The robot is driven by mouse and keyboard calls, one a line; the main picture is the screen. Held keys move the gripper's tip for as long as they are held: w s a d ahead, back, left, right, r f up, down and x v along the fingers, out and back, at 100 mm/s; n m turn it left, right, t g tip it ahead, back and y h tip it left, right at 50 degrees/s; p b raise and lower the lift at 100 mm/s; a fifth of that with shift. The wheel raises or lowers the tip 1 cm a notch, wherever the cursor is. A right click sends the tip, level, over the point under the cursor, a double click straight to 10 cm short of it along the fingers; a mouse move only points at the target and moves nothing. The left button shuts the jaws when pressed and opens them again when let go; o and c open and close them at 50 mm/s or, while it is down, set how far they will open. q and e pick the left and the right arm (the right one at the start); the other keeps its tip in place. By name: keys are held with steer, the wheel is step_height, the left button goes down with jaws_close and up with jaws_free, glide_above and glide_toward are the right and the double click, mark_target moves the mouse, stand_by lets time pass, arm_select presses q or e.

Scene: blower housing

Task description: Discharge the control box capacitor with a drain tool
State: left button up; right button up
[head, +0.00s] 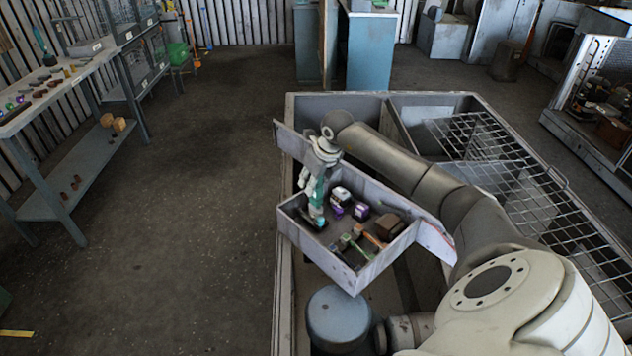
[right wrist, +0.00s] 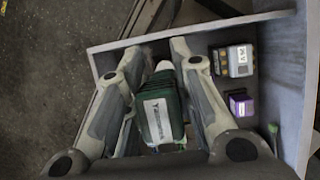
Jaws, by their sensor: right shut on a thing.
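My right gripper (head: 316,178) reaches down into the left end of an open grey box (head: 352,277), apparently the control box. It is shut on a green-bodied tool with a white label, probably the drain tool (head: 319,190). In the right wrist view, the tool (right wrist: 160,112) sits between the two fingers of the gripper (right wrist: 160,52). Its lower end is in the box; I cannot tell whether it touches anything. A black and white labelled block (head: 341,196) and a purple block (head: 360,212) stand just right of it. I cannot tell which part is the capacitor. My left gripper is out of view.
A brown block (head: 388,227) and an orange-handled tool (head: 372,239) lie in the box. The box sits within a large metal housing (head: 284,290), with a wire grille (head: 510,170) at right. A blue-grey cylinder (head: 338,318) stands in front. Floor at left is clear.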

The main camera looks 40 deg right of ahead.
steer(key=shift+r+p, duration=1.85)
steer(key=shift+r, duration=1.5)
